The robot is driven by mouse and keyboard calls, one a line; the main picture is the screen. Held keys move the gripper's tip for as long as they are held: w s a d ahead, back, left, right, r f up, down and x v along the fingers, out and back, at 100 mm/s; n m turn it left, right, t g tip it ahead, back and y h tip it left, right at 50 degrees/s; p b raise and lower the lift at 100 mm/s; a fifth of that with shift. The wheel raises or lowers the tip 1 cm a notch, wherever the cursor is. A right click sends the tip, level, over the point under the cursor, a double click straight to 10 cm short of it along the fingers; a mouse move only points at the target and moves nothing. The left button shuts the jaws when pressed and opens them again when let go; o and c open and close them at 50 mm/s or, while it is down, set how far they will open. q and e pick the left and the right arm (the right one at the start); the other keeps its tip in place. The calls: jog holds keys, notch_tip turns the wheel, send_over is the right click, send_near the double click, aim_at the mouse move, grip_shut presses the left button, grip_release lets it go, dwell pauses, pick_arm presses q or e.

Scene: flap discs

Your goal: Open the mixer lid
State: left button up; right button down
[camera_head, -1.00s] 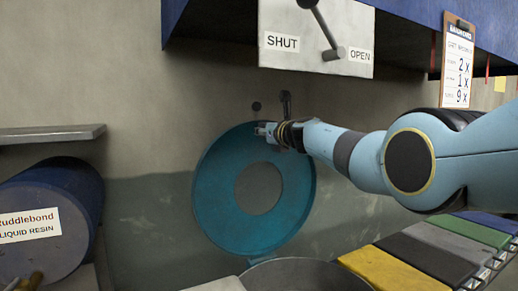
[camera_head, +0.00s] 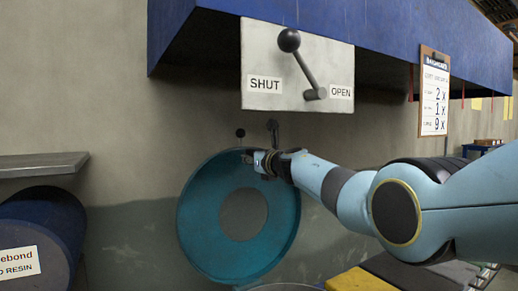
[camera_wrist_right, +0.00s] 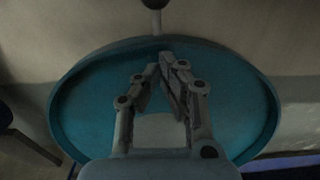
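The mixer lid (camera_head: 205,240) is a round teal disc with a raised rim and a grey centre. It stands raised, nearly upright, in front of the wall, and fills much of the right wrist view (camera_wrist_right: 85,110). The mixer's rim (camera_head: 285,287) just shows below it at the bottom edge. My right gripper (camera_head: 248,157) is at the lid's upper rim, seemingly in front of it. In the right wrist view its fingertips (camera_wrist_right: 159,64) are close together with a small gap; I cannot tell whether they hold anything. My left gripper is not in view.
A panel (camera_head: 262,62) marked SHUT and OPEN, with a black-knobbed lever (camera_head: 305,68), hangs above the lid. A blue overhang (camera_head: 400,45) runs across the top. A blue resin drum (camera_head: 45,215) lies under a shelf (camera_head: 40,167) at left. A clipboard (camera_head: 434,95) hangs right.

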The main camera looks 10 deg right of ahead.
pick_arm(q)
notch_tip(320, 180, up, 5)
jog(key=p, duration=0.4)
pick_arm(e)
jog(key=v, duration=0.7)
jog(key=shift+s+f, duration=0.2)
